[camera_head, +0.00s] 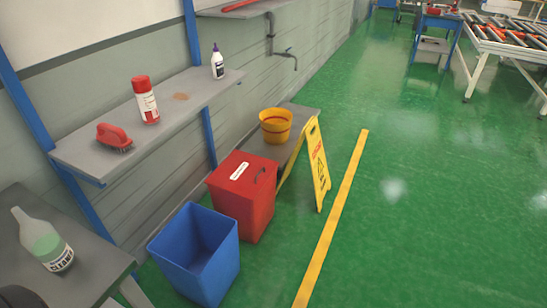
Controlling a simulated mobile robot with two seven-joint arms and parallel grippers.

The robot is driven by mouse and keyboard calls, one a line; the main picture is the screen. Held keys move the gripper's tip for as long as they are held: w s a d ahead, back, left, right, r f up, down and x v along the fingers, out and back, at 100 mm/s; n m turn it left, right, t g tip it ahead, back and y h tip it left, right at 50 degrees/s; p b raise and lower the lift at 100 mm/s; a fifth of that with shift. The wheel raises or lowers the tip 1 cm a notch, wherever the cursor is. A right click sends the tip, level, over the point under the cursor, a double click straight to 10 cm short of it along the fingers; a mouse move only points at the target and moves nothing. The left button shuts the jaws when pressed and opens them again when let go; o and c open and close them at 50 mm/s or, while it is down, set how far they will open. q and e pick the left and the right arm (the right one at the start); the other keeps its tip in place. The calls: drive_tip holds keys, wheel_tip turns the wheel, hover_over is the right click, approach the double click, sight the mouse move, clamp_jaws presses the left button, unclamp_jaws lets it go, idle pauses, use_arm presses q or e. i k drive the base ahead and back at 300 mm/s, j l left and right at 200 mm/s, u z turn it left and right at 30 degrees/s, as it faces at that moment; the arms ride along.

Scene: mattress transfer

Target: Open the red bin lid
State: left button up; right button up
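The red bin (256,217) stands on the green floor against the wall, near the middle of the view. Its red lid (227,183) lies flat on top and looks closed. Neither of my grippers can be made out in this view. A dark rounded shape shows at the bottom left corner, and I cannot tell what it is.
An open blue bin (222,274) stands just in front of the red one. A yellow floor sign (318,172) and a low bench with a yellow bucket (276,129) are behind it. A grey wall shelf (190,97) is above left.

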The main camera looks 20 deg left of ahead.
sight(244, 174)
drive_tip(key=i+u, duration=0.1)
drive_tip(key=i, duration=0.6)
drive_tip(key=i+l+u, duration=0.1)
drive_tip(key=i, duration=0.6)
drive_tip(key=i+u, duration=0.35)
drive_tip(key=i+l+u, duration=0.15)
drive_tip(key=u, duration=0.25)
drive_tip(key=i+l+u, duration=0.35)
drive_tip(key=i+u, duration=0.2)
drive_tip(key=u, duration=0.15)
drive_tip(key=i+l+u, duration=0.15)
drive_tip(key=u, duration=0.25)
drive_tip(key=i+l+u, duration=0.15)
drive_tip(key=u, duration=0.2)
drive_tip(key=i+l+u, duration=0.3)
drive_tip(key=l+u, duration=0.3)
drive_tip(key=l, duration=0.15)
